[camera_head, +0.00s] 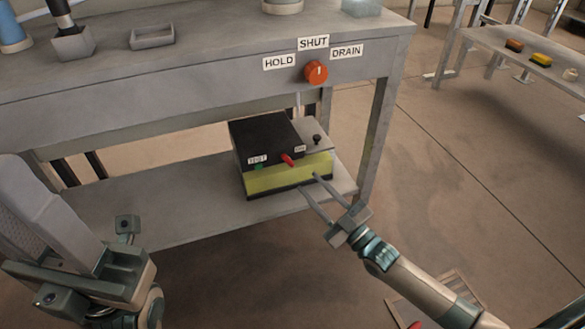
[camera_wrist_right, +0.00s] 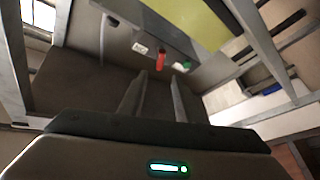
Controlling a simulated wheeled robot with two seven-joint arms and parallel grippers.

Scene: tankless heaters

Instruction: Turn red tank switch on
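A dark box with a yellow-green front (camera_head: 290,178) sits on the lower shelf of the grey bench. On it, a red switch (camera_head: 288,160) sticks out near a small white label, with a green switch (camera_head: 259,166) to its left. The red switch (camera_wrist_right: 160,61) and green switch (camera_wrist_right: 186,65) also show in the right wrist view. My right gripper (camera_head: 309,183) is open and empty, its fingers pointing at the box front, just short of the red switch. In the wrist view, its fingertips (camera_wrist_right: 158,77) are either side of the red switch's line. My left gripper (camera_head: 127,232) is at lower left; its fingers are unclear.
An orange-red dial (camera_head: 316,72) with HOLD, SHUT and DRAIN labels is on the bench's front edge above the box. A black knob (camera_head: 317,139) stands beside the box. The bench leg (camera_head: 377,140) is to the right.

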